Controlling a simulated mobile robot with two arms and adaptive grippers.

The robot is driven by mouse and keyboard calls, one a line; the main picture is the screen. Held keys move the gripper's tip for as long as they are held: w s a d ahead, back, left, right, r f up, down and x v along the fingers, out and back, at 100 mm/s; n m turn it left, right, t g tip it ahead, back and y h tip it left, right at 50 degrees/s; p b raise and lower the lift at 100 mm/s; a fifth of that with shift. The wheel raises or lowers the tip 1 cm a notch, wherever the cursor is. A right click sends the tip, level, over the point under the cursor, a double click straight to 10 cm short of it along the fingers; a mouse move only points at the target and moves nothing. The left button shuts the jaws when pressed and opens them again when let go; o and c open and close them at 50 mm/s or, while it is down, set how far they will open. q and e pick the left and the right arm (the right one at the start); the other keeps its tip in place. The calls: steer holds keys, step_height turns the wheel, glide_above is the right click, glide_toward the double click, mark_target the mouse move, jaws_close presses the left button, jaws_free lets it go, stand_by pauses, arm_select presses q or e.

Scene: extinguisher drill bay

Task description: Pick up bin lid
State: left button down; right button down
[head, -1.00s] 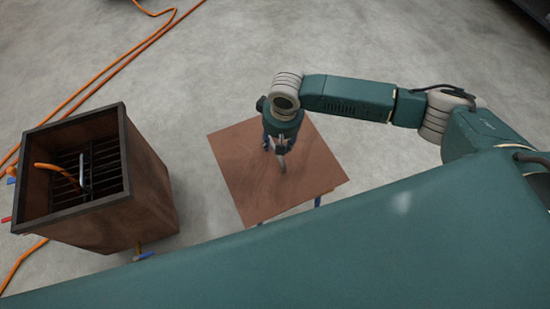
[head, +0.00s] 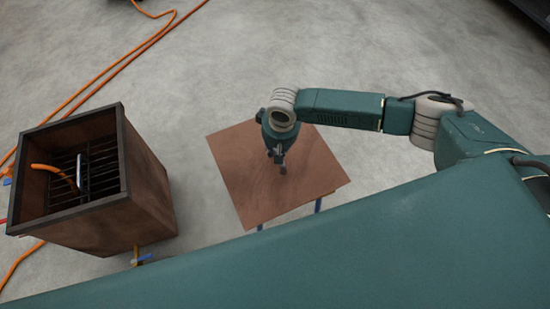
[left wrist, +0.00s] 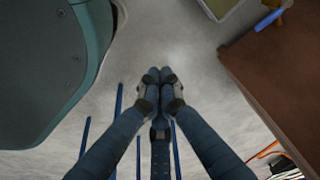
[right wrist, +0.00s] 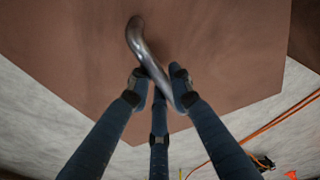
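The bin lid (head: 250,190) is a flat brown square panel with a curved dark metal handle, resting on a stand with blue legs. The lid fills much of the right wrist view (right wrist: 70,60). My right gripper (head: 282,168) points down over the lid's middle. In the right wrist view its fingers (right wrist: 160,80) are close together on both sides of the handle (right wrist: 140,40), which fills the gap between them. My left gripper (left wrist: 160,75) has its fingertips together with nothing between them, over bare floor.
An open brown bin (head: 150,190) with a dark grate inside stands to the left of the lid. An orange hose (head: 110,75) runs over the grey floor (head: 240,50) behind it. The bin's side also shows in the left wrist view (left wrist: 285,75).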

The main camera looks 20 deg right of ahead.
steer(key=shift+w+r, duration=0.15)
steer(key=shift+r, duration=0.1)
